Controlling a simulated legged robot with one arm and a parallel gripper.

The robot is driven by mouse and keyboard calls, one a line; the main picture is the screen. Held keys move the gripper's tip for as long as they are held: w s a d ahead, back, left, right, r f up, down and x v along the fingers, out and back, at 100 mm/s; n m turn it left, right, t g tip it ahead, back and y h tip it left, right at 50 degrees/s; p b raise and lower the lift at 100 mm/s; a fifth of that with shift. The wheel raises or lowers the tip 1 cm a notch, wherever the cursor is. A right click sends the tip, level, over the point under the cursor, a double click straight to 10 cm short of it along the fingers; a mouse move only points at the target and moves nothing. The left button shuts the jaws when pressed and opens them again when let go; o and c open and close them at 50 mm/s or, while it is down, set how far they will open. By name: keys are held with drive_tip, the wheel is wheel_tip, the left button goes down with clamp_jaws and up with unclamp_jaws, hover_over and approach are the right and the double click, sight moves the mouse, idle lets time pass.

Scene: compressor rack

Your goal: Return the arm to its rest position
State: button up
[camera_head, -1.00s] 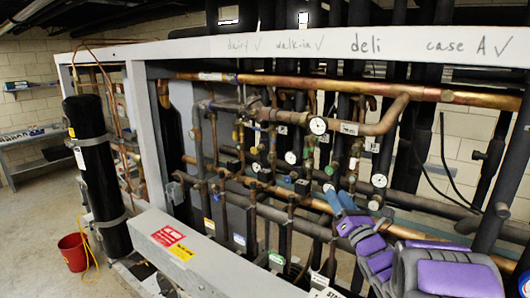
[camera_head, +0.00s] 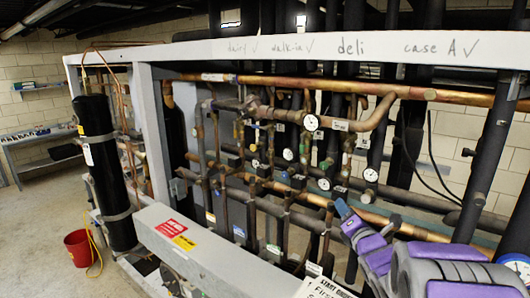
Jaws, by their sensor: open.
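My arm (camera_head: 445,270), grey with purple panels, reaches in from the lower right corner.
A grey beam (camera_head: 215,255) with red and yellow labels crosses the front of the rack. A black cylinder (camera_head: 103,170) stands at the left. A red bucket (camera_head: 77,249) is on open floor. An instruction sign (camera_head: 322,288) shows at the bottom.

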drive_tip(key=s+f+m+g+h, duration=0.2)
drive_tip(key=s+f+m+g, duration=0.3)
drive_tip(key=s+m, duration=0.45)
drive_tip(key=s+f+m+g+h, duration=0.2)
drive_tip(key=s+f+m+g, duration=0.35)
drive_tip(key=s+m, duration=0.35)
drive_tip(key=s+a+f+m+g+y, duration=0.1)
drive_tip(key=s+a+m+g, duration=0.2)
drive_tip(key=s, duration=0.7)
drive_tip(key=s+a+m+g, duration=0.3)
drive_tip(key=s+g, duration=0.1)
drive_tip(key=s, duration=0.6)
drive_tip(key=s+a+f+m+g+y, duration=0.1)
drive_tip(key=s+a+m+g, duration=0.25)
drive_tip(key=s, duration=0.65)
drive_tip(key=w+b+x, duration=0.3)
drive_tip(key=b+x, duration=1.2)
drive_tip(key=shift+w+d+f+t, duration=0.3)
drive_tip(key=shift+d+f+t, duration=0.1)
drive_tip(key=shift+d, duration=0.1)
